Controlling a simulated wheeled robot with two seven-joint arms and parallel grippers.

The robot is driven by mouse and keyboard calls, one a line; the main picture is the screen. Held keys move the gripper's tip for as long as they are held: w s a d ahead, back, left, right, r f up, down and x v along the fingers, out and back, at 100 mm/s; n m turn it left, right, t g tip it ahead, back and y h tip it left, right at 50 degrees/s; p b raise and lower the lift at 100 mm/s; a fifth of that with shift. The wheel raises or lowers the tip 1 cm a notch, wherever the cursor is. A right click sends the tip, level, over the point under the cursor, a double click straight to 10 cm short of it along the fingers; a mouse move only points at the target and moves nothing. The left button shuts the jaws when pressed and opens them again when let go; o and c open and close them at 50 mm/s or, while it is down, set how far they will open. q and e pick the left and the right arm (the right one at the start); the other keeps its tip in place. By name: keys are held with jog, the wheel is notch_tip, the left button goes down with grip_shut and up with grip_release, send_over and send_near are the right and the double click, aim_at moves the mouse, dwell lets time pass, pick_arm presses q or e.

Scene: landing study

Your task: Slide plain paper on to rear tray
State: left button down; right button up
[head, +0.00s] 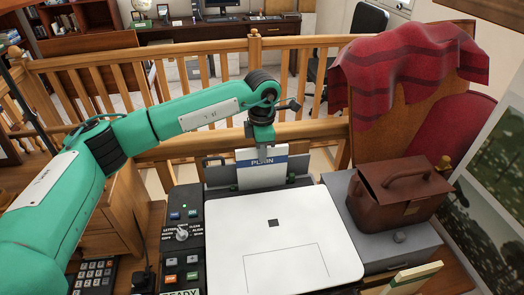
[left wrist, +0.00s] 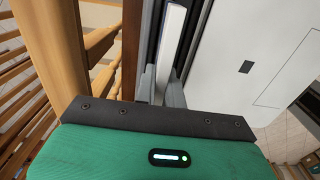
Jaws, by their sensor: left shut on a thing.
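The plain paper (head: 262,170) is a white upright sheet or stack with a blue band reading "PLAIN", at the back of the white printer (head: 270,235). My left gripper (head: 262,143) is above it, shut on its upper edge. In the left wrist view the paper (left wrist: 172,42) shows edge-on as a white strip between the grey fingers (left wrist: 160,92). The dark rear tray (head: 219,178) runs along the printer's back edge. The paper's lower end is at the tray; I cannot tell whether it is seated. My right gripper is not in view.
A control panel (head: 182,240) with buttons and a knob stands left of the printer. A brown case (head: 403,195) sits on a grey box (head: 385,240) to the right. A wooden railing (head: 190,65) runs close behind. A red plaid blanket (head: 405,60) hangs over a chair.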

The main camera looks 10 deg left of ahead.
pick_arm(q)
jog(key=shift+s+d+f+b, duration=0.15)
jog(key=shift+f+b, duration=0.3)
jog(key=shift+b, duration=0.05)
jog(key=shift+s+d+f+b, duration=0.1)
jog(key=shift+f+b, duration=0.35)
dwell(1.1)
jog(key=c, duration=1.4)
grip_release()
notch_tip(320, 180, up, 9)
jog(key=p, duration=0.3)
jog(key=shift+w+r, duration=0.15)
jog(key=shift+r, duration=0.05)
jog(key=shift+a+r+p, duration=0.15)
jog(key=shift+r+p, duration=0.15)
jog(key=shift+r, duration=0.05)
jog(key=shift+w, duration=0.1)
